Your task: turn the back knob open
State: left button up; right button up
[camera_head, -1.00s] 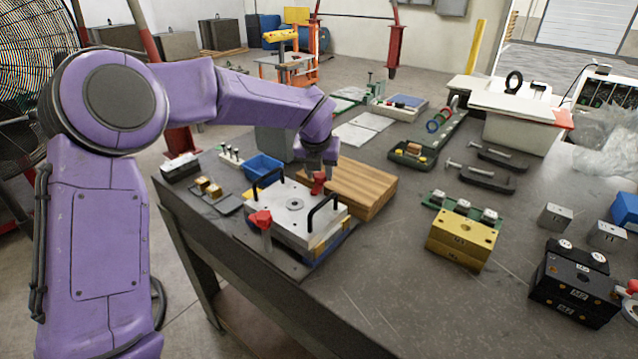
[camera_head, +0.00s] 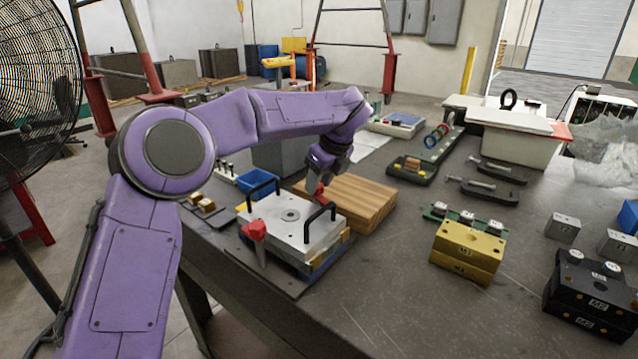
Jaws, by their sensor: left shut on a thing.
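The mould base (camera_head: 270,225) is a white plate with two black handles and a round centre ring, on the near left part of the workbench. The red back knob (camera_head: 320,191) stands at its far edge, partly hidden by my left gripper. My left gripper (camera_head: 321,180) comes down from above, with its jaws shut on the back knob. The fingertips are small and partly hidden. A second red knob (camera_head: 257,229) stands at the plate's near edge, with nothing touching it. My right gripper is not in view.
A wooden board (camera_head: 362,203) lies close behind and right of the mould base. A blue bin (camera_head: 256,177) stands behind it. A gold block (camera_head: 467,250) and black blocks (camera_head: 590,290) stand further right. The bench between is mostly clear.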

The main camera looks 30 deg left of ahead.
pick_arm(q)
jog(key=shift+w+n+g, duration=0.15)
jog(key=shift+n+g, duration=0.55)
jog(key=shift+n, duration=1)
jog(key=o, duration=1.1)
jog(key=shift+c, duration=0.2)
jog(key=p+v, duration=0.2)
jog(key=v, duration=0.8)
jog(key=shift+r, duration=0.25)
jog(key=shift+w+d, duration=0.15)
